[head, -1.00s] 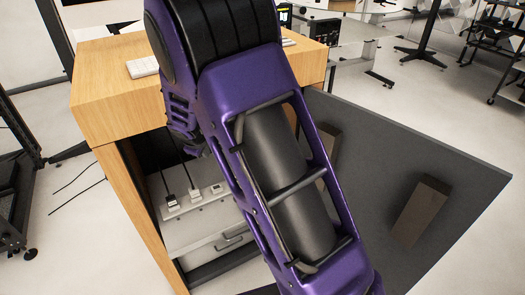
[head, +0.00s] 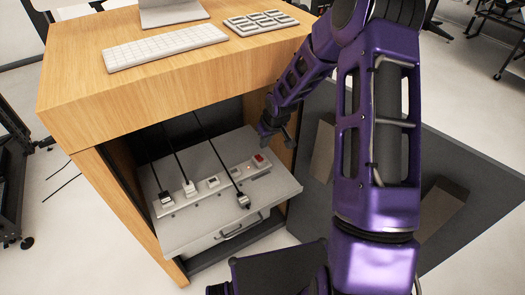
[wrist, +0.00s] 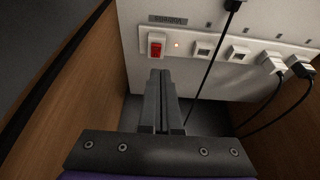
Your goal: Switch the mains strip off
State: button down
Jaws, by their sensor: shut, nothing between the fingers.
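The white mains strip (head: 212,183) lies along the grey shelf inside the wooden cabinet. Its red rocker switch (head: 262,160) is at the right end in the head view, and also shows at the strip's left end in the wrist view (wrist: 155,45). A small orange light (wrist: 177,44) beside the switch glows. Two plugs (head: 189,188) sit in the strip; other sockets are empty. My gripper (wrist: 160,74) is shut and empty, its tips just below the switch in the wrist view; whether they touch cannot be told.
A loose plug (head: 243,201) lies on the shelf (head: 180,235), its cable running upward. The cabinet's side wall (wrist: 75,80) is close to my gripper in the wrist view. A keyboard (head: 165,47) and keypad (head: 261,22) lie on top. A dark open door panel (head: 470,190) stands right.

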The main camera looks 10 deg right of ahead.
aim_at(259, 161)
dwell(0.3)
jog(key=b+x, duration=0.1)
jog(key=x, duration=0.9)
jog(key=shift+s+d+f+b, duration=0.1)
jog(key=shift+s+f+b, duration=0.4)
jog(key=shift+f+b, duration=0.6)
jog(key=shift+r, duration=0.55)
jog(key=shift+w, duration=0.15)
jog(key=shift+w+a+r, duration=0.25)
jog(key=shift+w+r, duration=0.05)
jog(key=shift+w, duration=0.3)
